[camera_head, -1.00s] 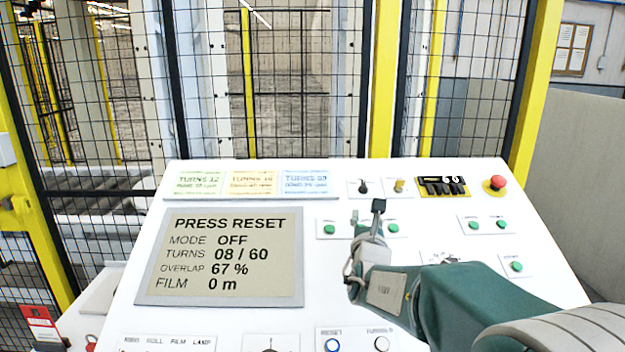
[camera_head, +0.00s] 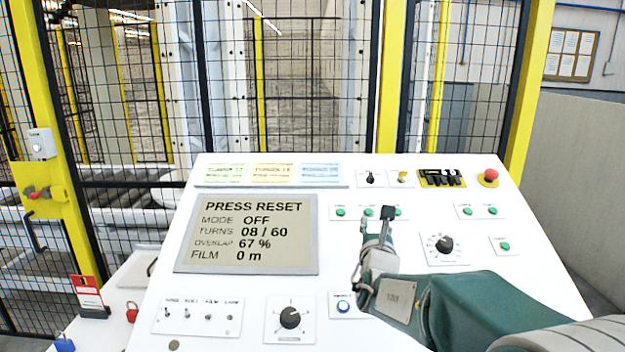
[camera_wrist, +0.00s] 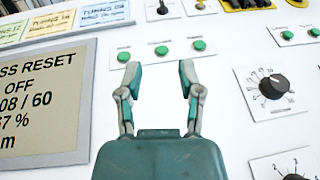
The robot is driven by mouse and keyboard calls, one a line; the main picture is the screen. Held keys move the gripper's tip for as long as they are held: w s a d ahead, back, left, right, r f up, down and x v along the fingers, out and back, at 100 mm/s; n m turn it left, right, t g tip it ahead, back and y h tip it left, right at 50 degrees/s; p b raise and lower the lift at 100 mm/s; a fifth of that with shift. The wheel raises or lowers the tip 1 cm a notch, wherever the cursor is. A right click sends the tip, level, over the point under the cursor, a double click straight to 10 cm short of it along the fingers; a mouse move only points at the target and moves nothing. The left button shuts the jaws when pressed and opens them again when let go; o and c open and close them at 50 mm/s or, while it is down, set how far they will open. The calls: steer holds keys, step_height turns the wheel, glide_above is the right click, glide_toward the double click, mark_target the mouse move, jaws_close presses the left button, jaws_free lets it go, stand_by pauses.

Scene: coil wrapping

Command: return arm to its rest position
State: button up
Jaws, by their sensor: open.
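My gripper (camera_head: 375,222) is in front of the white sloped control panel (camera_head: 260,262), over its middle right part. In the wrist view my gripper (camera_wrist: 160,78) has its two fingers spread apart with nothing between them. Several green buttons (camera_wrist: 161,50) lie just beyond the fingertips, apart from them as far as I can tell. My green arm reaches in from the lower right in the head view and hides part of the panel. The display (camera_head: 247,234) reads PRESS RESET, MODE OFF, TURNS 08 / 60, OVERLAP 67 %, FILM 0 m.
A black knob (camera_head: 290,318), a blue button (camera_head: 343,306) and several small switches (camera_head: 187,315) sit low on the panel. Another knob (camera_head: 444,244) is right of my gripper. A red emergency button (camera_head: 490,175) is at upper right. A mesh fence (camera_head: 290,90) stands behind.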

steer(key=s+d+m+g+h, duration=0.85)
steer(key=s+d+m, duration=0.55)
steer(key=s+m, duration=0.5)
steer(key=s+a+f+m+g+y, duration=0.2)
steer(key=s+f+m+g+y, duration=0.3)
steer(key=s+m, duration=0.45)
steer(key=s+a+f+m+y, duration=0.4)
steer(key=s+a, duration=0.4)
steer(key=a, duration=0.2)
steer(key=shift+f+m+y, duration=0.35)
steer(key=shift+m+y, duration=0.4)
steer(key=shift+y, duration=0.2)
